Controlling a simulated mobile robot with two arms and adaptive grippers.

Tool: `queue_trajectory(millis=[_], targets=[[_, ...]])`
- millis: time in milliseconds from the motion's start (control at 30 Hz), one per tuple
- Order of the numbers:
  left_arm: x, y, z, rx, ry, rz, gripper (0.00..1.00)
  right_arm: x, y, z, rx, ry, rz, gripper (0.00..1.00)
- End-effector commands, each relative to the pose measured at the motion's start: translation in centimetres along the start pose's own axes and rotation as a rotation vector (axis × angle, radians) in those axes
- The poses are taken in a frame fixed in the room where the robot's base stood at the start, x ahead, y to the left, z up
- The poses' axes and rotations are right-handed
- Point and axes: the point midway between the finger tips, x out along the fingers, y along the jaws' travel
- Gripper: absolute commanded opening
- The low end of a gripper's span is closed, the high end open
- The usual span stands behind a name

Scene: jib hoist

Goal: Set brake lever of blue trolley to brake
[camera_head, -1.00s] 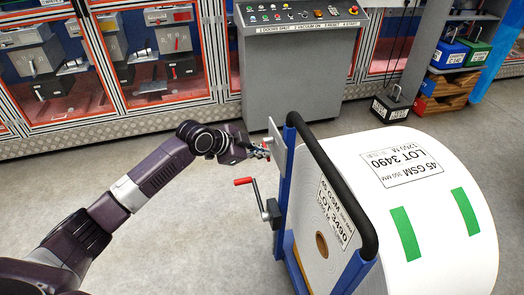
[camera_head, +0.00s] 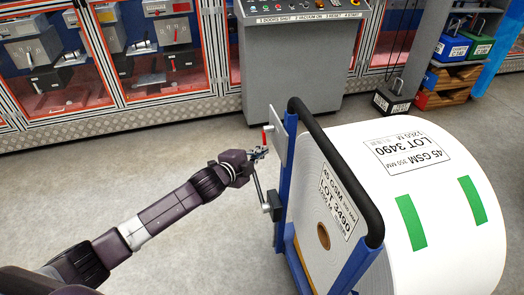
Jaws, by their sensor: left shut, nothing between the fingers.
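The blue trolley (camera_head: 285,180) stands right of centre, with a black curved push bar (camera_head: 340,165) and a large white roll (camera_head: 445,220). A grey plate (camera_head: 278,145) is on its left upright. A small red upright grip (camera_head: 267,136) shows at the plate's left edge; it looks like the brake lever. My left gripper (camera_head: 262,153) is shut and empty, just below this grip; I cannot tell whether they touch. Below, a crank arm (camera_head: 259,188) rises from a dark block; its red handle is hidden by my gripper. My right gripper is not in view.
A grey control console (camera_head: 295,70) stands behind the trolley. Glass-fronted cabinets (camera_head: 70,60) line the back. The floor left of the trolley is clear.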

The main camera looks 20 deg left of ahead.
Motion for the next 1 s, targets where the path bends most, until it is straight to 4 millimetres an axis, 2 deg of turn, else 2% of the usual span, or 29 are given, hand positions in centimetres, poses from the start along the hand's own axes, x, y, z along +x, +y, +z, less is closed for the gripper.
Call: queue_trajectory(millis=[333,1000], targets=[[0.89,0.09,0.93,-0.001,-0.002,-0.001,0.00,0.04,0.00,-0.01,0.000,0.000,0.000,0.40],[1.17,0.22,1.20,-0.002,-0.001,0.001,0.00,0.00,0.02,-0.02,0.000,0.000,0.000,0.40]])
